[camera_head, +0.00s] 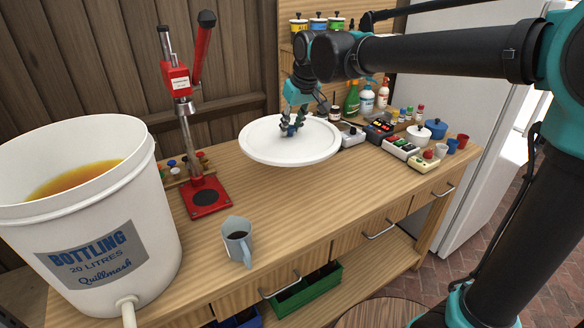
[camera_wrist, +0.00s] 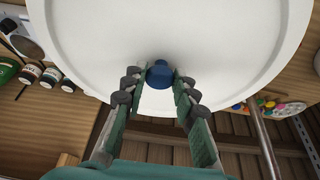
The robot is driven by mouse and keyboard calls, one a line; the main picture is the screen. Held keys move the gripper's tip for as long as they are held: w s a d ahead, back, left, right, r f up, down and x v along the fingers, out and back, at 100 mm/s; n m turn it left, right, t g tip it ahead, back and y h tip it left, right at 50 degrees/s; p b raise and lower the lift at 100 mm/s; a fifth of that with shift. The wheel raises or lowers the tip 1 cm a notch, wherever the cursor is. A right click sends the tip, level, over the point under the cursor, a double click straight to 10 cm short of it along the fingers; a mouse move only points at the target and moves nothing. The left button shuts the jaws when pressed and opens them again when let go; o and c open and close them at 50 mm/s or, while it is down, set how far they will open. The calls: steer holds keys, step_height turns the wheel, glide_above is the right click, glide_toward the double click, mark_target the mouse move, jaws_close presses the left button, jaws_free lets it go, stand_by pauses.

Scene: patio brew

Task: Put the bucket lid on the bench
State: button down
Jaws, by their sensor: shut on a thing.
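The white round bucket lid (camera_head: 262,146) hangs above the bench, roughly level, with a small blue knob in its middle. My gripper (camera_head: 293,127) comes from above and is shut on the blue knob (camera_wrist: 160,74), with one finger on each side of it in the wrist view. The wooden bench (camera_head: 290,205) has bare top in front of and below the lid. The white bucket (camera_head: 150,220) marked BOTTLING stands at the left, open, with amber liquid inside. Whether the lid touches the bench is hard to tell; it appears raised.
A red bottle capper (camera_head: 206,195) stands between bucket and lid. A grey jug (camera_head: 238,240) stands near the front edge. Control boxes (camera_head: 400,148), bottles (camera_head: 367,98) and a blue pot (camera_head: 436,129) crowd the right and back. The front middle of the bench is clear.

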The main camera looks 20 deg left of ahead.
step_height(320, 180, down, 16)
steer(key=shift+f, duration=0.1)
stand_by(0.4)
steer(key=c, duration=1.2)
jaws_free()
steer(key=shift+f, duration=0.1)
